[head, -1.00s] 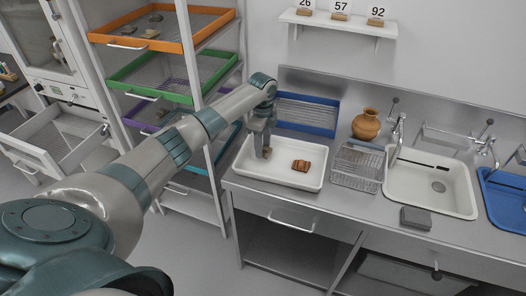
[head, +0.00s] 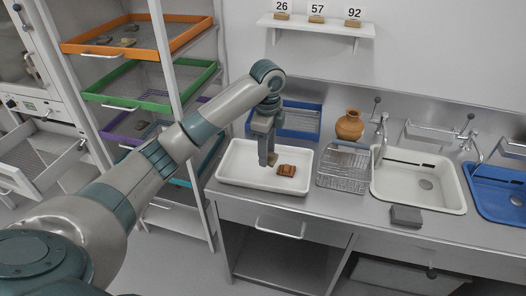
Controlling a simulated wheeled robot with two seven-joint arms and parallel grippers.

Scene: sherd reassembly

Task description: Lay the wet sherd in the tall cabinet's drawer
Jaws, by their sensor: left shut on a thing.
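My left gripper (head: 268,160) is down over the white tray (head: 229,180) on the steel counter. It is shut on a small tan-brown piece (head: 273,159), mostly hidden by the fingers; I cannot tell whether this touches the tray floor. A reddish-brown sherd (head: 287,170) lies in the tray just right of the fingers. The tall cabinet (head: 45,105) stands at the far left, with a mesh-bottomed drawer (head: 62,166) pulled out and seemingly empty where it shows. My right gripper is out of view.
A rack with orange (head: 190,46), green (head: 195,84) and purple trays stands between cabinet and counter. A blue tray (head: 300,120), wire basket (head: 345,168), clay pot (head: 349,125), grey block (head: 406,216) and white sink (head: 440,205) are on the counter.

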